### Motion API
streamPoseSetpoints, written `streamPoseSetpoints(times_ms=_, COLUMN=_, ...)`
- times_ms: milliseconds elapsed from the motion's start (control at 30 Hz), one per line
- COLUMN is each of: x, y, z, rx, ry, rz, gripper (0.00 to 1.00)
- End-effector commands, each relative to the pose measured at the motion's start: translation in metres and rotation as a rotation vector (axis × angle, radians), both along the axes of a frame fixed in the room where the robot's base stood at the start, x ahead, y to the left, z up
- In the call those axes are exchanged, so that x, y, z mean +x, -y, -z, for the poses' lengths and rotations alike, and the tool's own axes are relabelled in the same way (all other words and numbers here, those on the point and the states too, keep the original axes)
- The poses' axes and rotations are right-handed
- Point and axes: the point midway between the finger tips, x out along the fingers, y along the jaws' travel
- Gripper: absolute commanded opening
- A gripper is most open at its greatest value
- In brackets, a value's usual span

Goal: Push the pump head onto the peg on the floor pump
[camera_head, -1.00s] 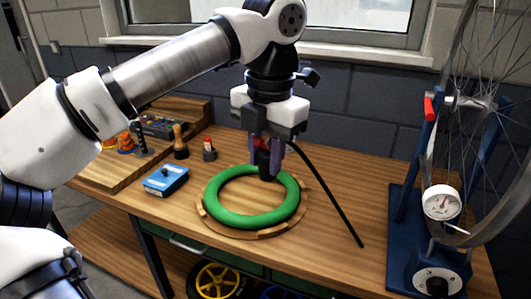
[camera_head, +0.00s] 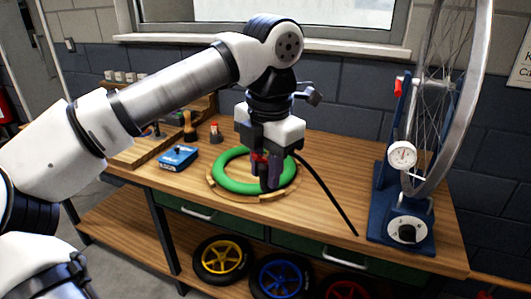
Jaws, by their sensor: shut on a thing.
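My gripper (camera_head: 266,176) is above the green ring on the bench, pointing down. It is shut on the pump head (camera_head: 264,183), a small dark piece with a red part, mostly hidden between the fingers. A black hose (camera_head: 325,192) runs from beside the gripper down to the right, to the bench's front edge, where I lose sight of it. I cannot make out the floor pump or its peg in this view.
A green ring (camera_head: 228,178) lies in a wooden holder. A blue box (camera_head: 178,158) is to its left. A blue stand (camera_head: 402,240) with a gauge (camera_head: 402,155) and a spoked wheel (camera_head: 446,110) stands at right. Wheels sit on the lower shelf (camera_head: 110,214).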

Motion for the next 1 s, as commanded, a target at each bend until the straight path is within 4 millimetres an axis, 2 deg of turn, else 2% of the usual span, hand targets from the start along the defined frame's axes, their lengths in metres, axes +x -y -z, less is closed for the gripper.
streamPoseSetpoints(times_ms=167, x=0.012, y=0.001, z=0.057, rx=-0.004, ry=-0.005, rz=0.240, gripper=0.00)
streamPoseSetpoints(times_ms=267, x=0.021, y=0.001, z=0.098, rx=-0.006, ry=-0.005, rz=0.417, gripper=0.00)
streamPoseSetpoints(times_ms=500, x=0.046, y=0.002, z=0.213, rx=-0.004, ry=-0.004, rz=0.918, gripper=0.00)
streamPoseSetpoints(times_ms=800, x=0.077, y=0.002, z=0.346, rx=0.002, ry=-0.003, rz=1.508, gripper=0.00)
streamPoseSetpoints(times_ms=1000, x=0.093, y=0.002, z=0.412, rx=0.006, ry=-0.002, rz=1.807, gripper=0.00)
